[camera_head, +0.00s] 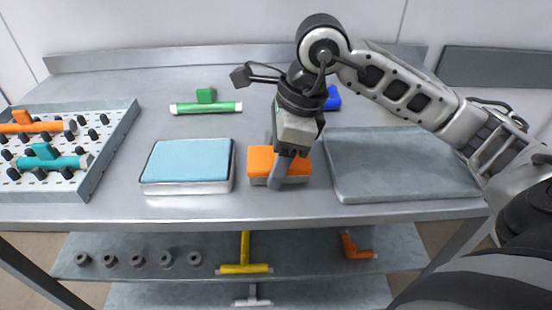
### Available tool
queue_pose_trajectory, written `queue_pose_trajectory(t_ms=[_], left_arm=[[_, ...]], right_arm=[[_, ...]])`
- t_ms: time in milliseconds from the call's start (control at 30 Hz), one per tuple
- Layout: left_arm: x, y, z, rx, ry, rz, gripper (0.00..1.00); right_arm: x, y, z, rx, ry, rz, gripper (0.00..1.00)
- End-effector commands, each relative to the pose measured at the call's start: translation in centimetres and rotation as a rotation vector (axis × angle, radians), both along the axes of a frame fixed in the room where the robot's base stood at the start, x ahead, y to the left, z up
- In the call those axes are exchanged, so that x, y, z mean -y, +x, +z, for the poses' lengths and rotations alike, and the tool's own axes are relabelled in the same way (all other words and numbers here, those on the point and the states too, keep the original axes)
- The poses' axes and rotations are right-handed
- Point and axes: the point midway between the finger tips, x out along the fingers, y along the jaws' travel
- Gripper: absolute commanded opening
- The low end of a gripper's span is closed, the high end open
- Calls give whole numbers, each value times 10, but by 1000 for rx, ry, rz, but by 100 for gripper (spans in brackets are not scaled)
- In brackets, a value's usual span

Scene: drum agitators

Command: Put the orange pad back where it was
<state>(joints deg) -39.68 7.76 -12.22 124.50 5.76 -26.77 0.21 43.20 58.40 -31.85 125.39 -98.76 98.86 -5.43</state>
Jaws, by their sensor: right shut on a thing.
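The orange pad (261,159) is a small block with an orange top and a grey lower part. It is on or just above the steel bench, between the light blue pad and the grey tray; I cannot tell whether it touches the bench. My right gripper (282,172) reaches down over it from the right, shut on it, and hides its middle. The light blue pad (188,160) lies in a shallow metal tray (187,188) just left of the orange pad. My left gripper is not in view.
A grey tray (400,165) lies empty at right. A pegged rack (112,150) at left holds orange and teal agitators. A green agitator (206,103) and a blue piece (333,98) lie behind. Shelves below hold black rings, a yellow piece (244,267) and an orange elbow (356,250).

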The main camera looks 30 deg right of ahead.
Motion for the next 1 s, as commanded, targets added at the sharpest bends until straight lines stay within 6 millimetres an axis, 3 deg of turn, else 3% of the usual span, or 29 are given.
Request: queue_pose_trajectory(t_ms=[433, 467, 533, 833, 1000], left_arm=[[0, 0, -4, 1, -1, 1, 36], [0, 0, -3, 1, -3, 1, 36], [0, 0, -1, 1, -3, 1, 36], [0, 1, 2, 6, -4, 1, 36], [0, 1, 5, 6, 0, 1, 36]], right_arm=[[0, 0, -12, 2, 0, -1, 19], [0, 0, -12, 2, 0, -1, 59], [0, 0, -11, 1, 0, 0, 78], [0, 0, -9, 1, 0, 0, 78], [3, -1, 6, 6, 0, -3, 78]])
